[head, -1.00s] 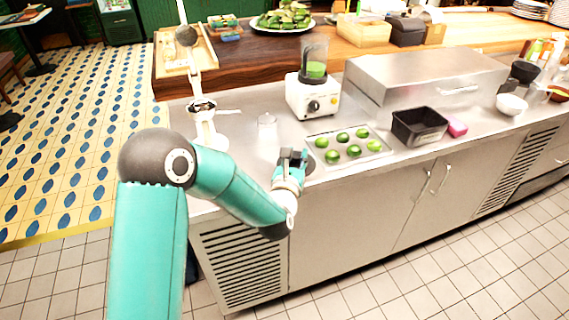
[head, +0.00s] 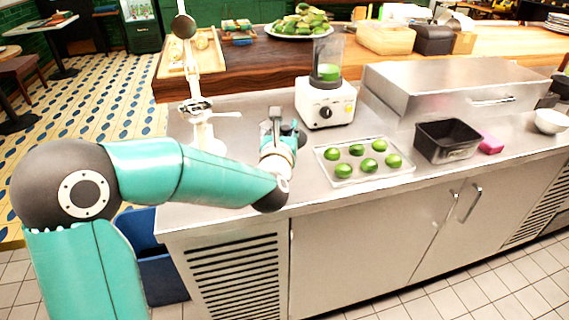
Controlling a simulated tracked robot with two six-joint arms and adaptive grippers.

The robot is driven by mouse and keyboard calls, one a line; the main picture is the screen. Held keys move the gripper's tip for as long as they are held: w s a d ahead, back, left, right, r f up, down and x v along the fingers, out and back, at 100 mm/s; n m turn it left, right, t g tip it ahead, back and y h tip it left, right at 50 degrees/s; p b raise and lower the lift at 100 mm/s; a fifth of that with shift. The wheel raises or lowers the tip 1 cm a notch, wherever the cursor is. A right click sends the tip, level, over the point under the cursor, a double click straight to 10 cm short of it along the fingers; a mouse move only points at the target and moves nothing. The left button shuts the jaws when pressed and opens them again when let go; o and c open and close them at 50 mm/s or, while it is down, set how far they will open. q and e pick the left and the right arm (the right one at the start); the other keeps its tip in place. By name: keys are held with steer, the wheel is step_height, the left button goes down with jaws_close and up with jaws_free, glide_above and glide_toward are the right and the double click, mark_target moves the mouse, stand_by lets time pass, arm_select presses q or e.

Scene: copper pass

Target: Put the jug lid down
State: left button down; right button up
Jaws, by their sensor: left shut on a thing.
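My left gripper (head: 277,118) is over the steel counter, just left of the blender (head: 325,103) and behind the front edge. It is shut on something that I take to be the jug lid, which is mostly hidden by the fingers. A dark rounded edge shows at its right side; I cannot tell whether this is lid or gripper. The blender's clear jug (head: 328,55) stands on its white base with green contents. My right gripper is not in view.
A tray (head: 335,182) of several limes lies right of my gripper. A white lever press (head: 200,125) stands to the left. A black bin (head: 447,150), pink block (head: 490,143) and white bowl (head: 551,121) are further right. Bare counter (head: 240,140) lies between press and gripper.

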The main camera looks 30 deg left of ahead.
arm_select(q)
step_height(320, 180, down, 10)
steer(key=shift+r, duration=0.1)
steer(key=shift+s, duration=0.1)
stand_by(0.3)
